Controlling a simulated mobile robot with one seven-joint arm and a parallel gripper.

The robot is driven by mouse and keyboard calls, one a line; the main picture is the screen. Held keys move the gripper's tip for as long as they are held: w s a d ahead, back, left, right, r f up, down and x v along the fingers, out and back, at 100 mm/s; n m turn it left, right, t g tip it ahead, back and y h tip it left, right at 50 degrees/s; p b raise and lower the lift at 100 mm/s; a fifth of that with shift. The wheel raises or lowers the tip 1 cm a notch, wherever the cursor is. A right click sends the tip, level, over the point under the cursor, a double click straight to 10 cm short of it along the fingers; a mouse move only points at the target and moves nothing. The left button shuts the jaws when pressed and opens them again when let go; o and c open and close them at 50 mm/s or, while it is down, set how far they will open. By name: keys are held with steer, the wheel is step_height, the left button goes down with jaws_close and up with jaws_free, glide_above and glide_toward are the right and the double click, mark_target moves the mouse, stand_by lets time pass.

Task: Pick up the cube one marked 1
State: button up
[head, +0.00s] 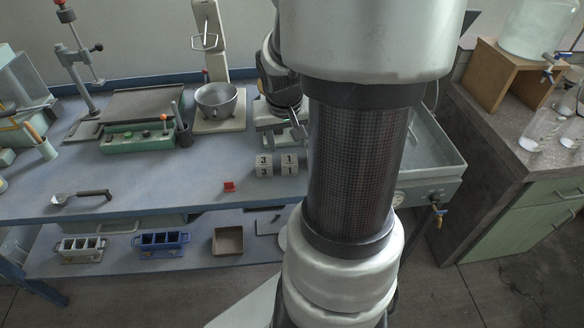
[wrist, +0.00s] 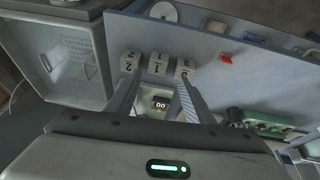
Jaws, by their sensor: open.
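The cube marked 1 (head: 289,164) is a pale grey cube with dark numerals, standing on the blue-grey bench in the head view. In the wrist view this cube (wrist: 157,64) is the middle one of a row. The cube marked 3 (head: 263,165) stands close beside it; in the wrist view it is on the right (wrist: 184,67). The cube marked 2 (wrist: 130,64) is on the left, hidden by my arm in the head view. My gripper (wrist: 160,78) is open and empty, its fingers spread on either side of the middle cube in the picture, apparently short of it.
A small dark display reading 00 (wrist: 161,103) shows between my fingers. A green box (head: 138,136) and metal bowl (head: 216,100) stand farther back. A grey sink (head: 430,150) is on the right.

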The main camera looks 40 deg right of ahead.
steer(key=shift+m+t, duration=0.3)
steer(key=shift+m, duration=0.1)
steer(key=b+x, duration=0.1)
steer(key=x, duration=0.2)
steer(key=d+b+x, duration=0.1)
steer(key=x, duration=0.3)
steer(key=b+x, duration=0.2)
steer(key=x, duration=0.2)
steer(key=shift+w+d+r, duration=0.2)
steer(key=shift+d, duration=0.05)
steer(key=shift+w+b+x, duration=0.1)
steer(key=shift+b+x, duration=0.35)
steer(key=shift+x, duration=1.15)
steer(key=shift+w+b+x, duration=0.15)
steer(key=shift+b+x, duration=0.3)
steer(key=shift+x, duration=1.1)
steer(key=shift+r, duration=0.1)
steer(key=c, duration=1)
steer(key=shift+r, duration=0.1)
